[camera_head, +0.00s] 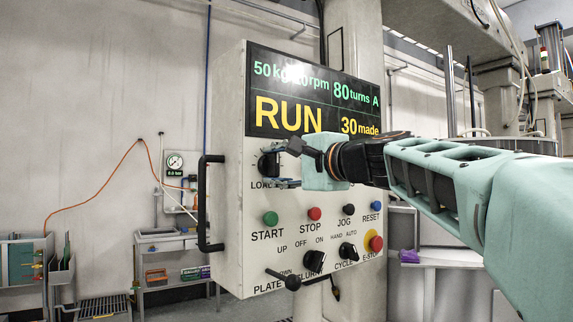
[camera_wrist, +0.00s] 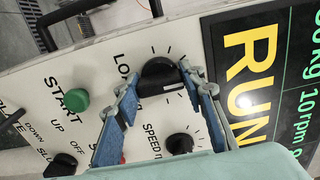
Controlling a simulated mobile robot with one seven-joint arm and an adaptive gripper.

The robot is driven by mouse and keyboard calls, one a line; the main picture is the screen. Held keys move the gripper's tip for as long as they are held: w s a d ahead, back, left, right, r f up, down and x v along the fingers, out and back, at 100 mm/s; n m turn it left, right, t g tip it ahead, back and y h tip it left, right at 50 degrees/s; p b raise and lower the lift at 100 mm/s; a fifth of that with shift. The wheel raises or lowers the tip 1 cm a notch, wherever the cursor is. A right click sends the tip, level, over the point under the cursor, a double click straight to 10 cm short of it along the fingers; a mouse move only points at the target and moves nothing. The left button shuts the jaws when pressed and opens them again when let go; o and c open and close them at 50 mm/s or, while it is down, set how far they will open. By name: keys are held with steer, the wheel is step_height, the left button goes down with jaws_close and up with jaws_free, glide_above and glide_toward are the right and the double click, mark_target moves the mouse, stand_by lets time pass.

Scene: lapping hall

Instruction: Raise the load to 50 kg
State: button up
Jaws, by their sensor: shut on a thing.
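The black LOAD knob (camera_head: 267,164) sits on the white control panel (camera_head: 232,217), under the display. My gripper (camera_head: 287,165) reaches in from the right and is shut on this knob. In the wrist view the LOAD knob (camera_wrist: 158,75) stands between my two blue fingers, one on each side; its white mark is partly in view. The display (camera_head: 312,100) reads "50 kg" in green at its upper left, with RUN and "30 made" in yellow. The rpm figure is partly washed out by glare; the wrist view reads about 10 rpm. "80 turns A" also shows.
The SPEED knob (camera_wrist: 180,144) lies close beside my fingers. START (camera_head: 270,218), STOP (camera_head: 314,213) and the red E-STOP (camera_head: 376,243) sit lower on the panel. A black handle (camera_head: 203,205) juts out at the panel's left edge, and the PLATE lever (camera_head: 291,282) at its bottom.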

stand_by(0.3)
steer(key=o, duration=1.2)
steer(key=shift+c, duration=0.2)
